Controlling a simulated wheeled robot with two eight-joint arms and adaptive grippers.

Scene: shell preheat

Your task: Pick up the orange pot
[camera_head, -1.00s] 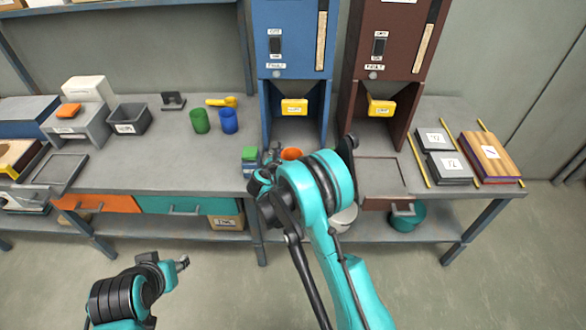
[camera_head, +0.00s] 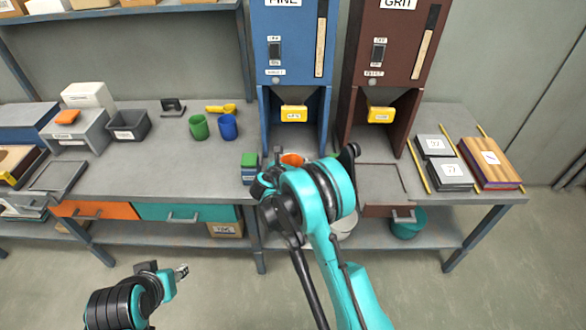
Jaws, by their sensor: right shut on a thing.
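The orange pot (camera_head: 292,159) is on the workbench, in front of the blue machine's opening. Only its upper part shows; my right arm hides the rest. My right gripper (camera_head: 277,157) is at the pot's left side and shut on it. The wrist covers most of the fingers. I cannot tell whether the pot is clear of the bench top. My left gripper (camera_head: 182,271) is low at the left, in front of the bench and away from everything. Its fingers are too small to read.
A green block-like item (camera_head: 249,166) stands just left of the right gripper. The blue machine (camera_head: 290,45) and brown machine (camera_head: 388,50) rise behind. A green cup (camera_head: 199,127) and blue cup (camera_head: 228,127) stand to the left. The bench (camera_head: 150,170) is clear at front left.

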